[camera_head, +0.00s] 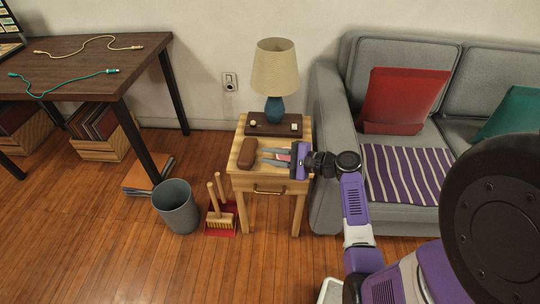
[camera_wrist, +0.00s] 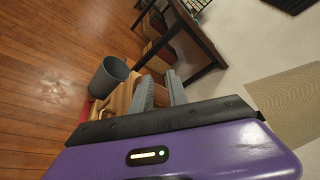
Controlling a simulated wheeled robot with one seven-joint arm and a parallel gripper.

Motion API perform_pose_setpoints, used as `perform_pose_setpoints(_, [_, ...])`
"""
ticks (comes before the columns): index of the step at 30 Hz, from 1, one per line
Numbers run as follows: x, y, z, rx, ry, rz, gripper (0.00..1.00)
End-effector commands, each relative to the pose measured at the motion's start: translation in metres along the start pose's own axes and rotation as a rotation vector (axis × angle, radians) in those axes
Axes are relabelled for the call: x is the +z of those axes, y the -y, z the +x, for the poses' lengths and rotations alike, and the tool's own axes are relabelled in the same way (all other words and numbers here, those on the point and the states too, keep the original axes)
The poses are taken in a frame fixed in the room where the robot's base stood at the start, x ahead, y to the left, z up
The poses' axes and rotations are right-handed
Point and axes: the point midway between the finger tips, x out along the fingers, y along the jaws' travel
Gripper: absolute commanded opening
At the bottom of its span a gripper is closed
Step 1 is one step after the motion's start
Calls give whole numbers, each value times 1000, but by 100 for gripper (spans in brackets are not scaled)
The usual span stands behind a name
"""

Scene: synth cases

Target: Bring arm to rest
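My gripper (camera_head: 264,157) is above the small wooden side table (camera_head: 244,181), pointing left in the head view. Its two grey fingers are apart, with nothing visibly held between them; they also show in the wrist view (camera_wrist: 159,85). My purple and white arm reaches in from the lower right, past the front of the sofa. A brown case (camera_head: 247,153) lies on the table just left of the fingertips. A small pinkish patch (camera_head: 284,158) shows between the fingers, and I cannot tell what it is.
A lamp (camera_head: 274,75) stands on a dark tray (camera_head: 262,128) behind my gripper. The grey sofa (camera_head: 325,130) is to the right. A dark desk (camera_head: 90,65) is farther left. Floor in front is clear.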

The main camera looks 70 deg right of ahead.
Motion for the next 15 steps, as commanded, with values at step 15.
perform_pose_setpoints(15, [-3,3,0,-11,-14,-26,20])
